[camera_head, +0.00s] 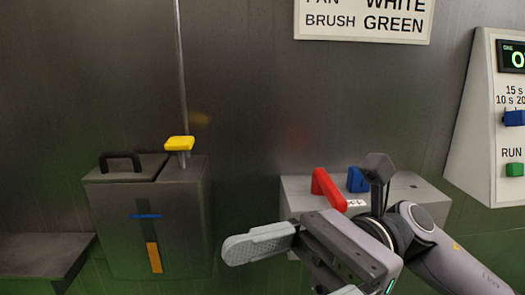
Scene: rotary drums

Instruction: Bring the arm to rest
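My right arm (450,255) comes in from the lower right. My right gripper (287,272) is in front of a grey box and points left. Its two pale grey fingers are apart with nothing seen between them; the lower finger is mostly cut off by the bottom edge. My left gripper is not in view.
The grey box (295,192) carries a red lever (327,188) and a blue one (357,180), close behind my gripper. A metal bin (190,225) with a black handle (120,157) and yellow knob (180,143) stands left. A control panel (482,120) is at right.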

